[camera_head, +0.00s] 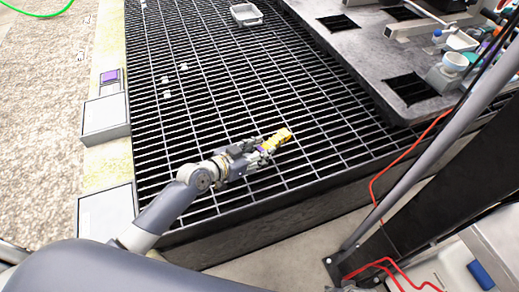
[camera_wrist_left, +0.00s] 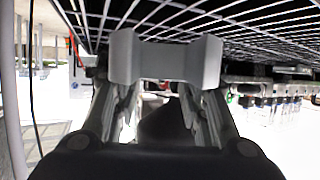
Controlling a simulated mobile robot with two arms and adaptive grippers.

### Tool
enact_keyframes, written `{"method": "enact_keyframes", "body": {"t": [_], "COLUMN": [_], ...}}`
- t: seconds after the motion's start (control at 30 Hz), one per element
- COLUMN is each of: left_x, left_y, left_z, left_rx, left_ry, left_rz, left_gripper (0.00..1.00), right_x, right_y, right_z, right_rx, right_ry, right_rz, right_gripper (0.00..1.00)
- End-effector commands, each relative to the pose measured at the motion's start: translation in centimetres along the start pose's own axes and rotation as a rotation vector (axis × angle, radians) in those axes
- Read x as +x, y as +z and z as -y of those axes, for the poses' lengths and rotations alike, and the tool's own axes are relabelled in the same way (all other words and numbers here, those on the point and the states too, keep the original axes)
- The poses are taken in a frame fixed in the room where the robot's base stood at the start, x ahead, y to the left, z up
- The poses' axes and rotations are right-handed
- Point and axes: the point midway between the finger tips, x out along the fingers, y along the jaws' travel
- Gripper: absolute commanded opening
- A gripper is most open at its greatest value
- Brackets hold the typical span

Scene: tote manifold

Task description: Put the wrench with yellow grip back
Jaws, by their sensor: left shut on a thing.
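My left gripper (camera_head: 259,151) is over the black grating (camera_head: 215,85) near its front edge. It is shut on a yellow thing (camera_head: 278,139), which looks like the wrench with yellow grip, and this sticks out past the fingertips to the upper right. A small purple patch shows at the fingertips. In the left wrist view my left gripper (camera_wrist_left: 165,62) shows its pale fingertips close up, with a grey piece spanning between them. No yellow shows there, and the rest of the wrench is hidden. My right gripper is not in view.
A grey slab with dark square openings (camera_head: 370,50) lies at the upper right, with cups and bottles on its right side. A small grey tray (camera_head: 246,14) and several small white pieces lie on the grating. Red cables (camera_head: 377,185) and a slanted pole stand at right.

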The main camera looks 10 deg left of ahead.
Motion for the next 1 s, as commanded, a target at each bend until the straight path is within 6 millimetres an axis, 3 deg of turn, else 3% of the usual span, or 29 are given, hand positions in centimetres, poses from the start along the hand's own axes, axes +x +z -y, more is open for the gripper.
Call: {"method": "enact_keyframes", "body": {"t": [0.53,1.0], "left_x": [0.8,1.5], "left_y": [2.0,3.6], "left_z": [0.0,0.0], "left_rx": [0.0,-0.002], "left_ry": [-0.001,0.0], "left_rz": [-0.002,-0.002], "left_gripper": [0.03,0.03], "right_x": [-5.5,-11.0], "right_y": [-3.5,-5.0], "right_z": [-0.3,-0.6], "right_rx": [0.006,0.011], "right_ry": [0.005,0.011], "right_rz": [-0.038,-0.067], "right_gripper": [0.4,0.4]}}
